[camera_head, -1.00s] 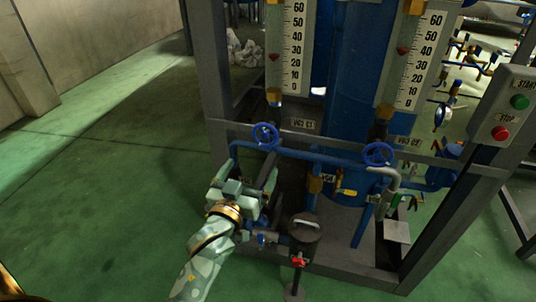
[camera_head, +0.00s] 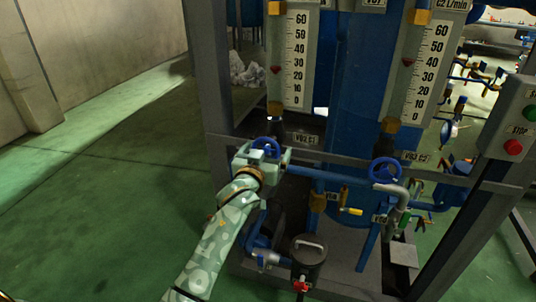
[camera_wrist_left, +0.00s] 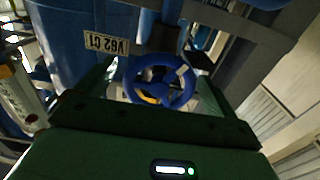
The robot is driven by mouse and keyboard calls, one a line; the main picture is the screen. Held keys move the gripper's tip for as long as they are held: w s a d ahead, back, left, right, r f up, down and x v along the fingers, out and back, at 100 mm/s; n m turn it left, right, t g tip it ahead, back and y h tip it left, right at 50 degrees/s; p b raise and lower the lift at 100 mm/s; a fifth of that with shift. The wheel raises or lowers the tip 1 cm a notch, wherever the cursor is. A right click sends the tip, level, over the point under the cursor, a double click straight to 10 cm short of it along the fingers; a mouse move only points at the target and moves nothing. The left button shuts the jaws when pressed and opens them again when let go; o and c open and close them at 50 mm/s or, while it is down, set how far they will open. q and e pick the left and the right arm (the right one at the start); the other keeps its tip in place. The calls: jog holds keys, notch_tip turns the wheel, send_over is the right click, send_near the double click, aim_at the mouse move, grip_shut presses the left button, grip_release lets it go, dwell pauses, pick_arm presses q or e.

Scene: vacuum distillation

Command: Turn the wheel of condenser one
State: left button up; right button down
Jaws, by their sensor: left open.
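The blue wheel of condenser one (camera_head: 266,143) sits on the front pipework below the left gauge, by a label reading C1 (camera_head: 307,139). My left gripper (camera_head: 263,157) is open right at this wheel in the head view, and hides its lower part. In the left wrist view the wheel (camera_wrist_left: 160,82) shows between the open fingers, with the C1 label (camera_wrist_left: 106,43) beside it. I cannot tell whether the fingers touch the rim. My right gripper is out of view.
A second blue wheel (camera_head: 385,170) is to the right, below the right gauge (camera_head: 428,72). The left gauge (camera_head: 296,60) has a red pointer between 20 and 30. Grey frame bars surround the pipes. A dark lidded pot (camera_head: 308,258) stands low in front. Green floor (camera_head: 110,190) is clear at left.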

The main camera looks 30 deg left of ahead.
pick_arm(q)
jog(key=shift+w, duration=0.25)
jog(key=c, duration=1)
jog(key=shift+r, duration=0.1)
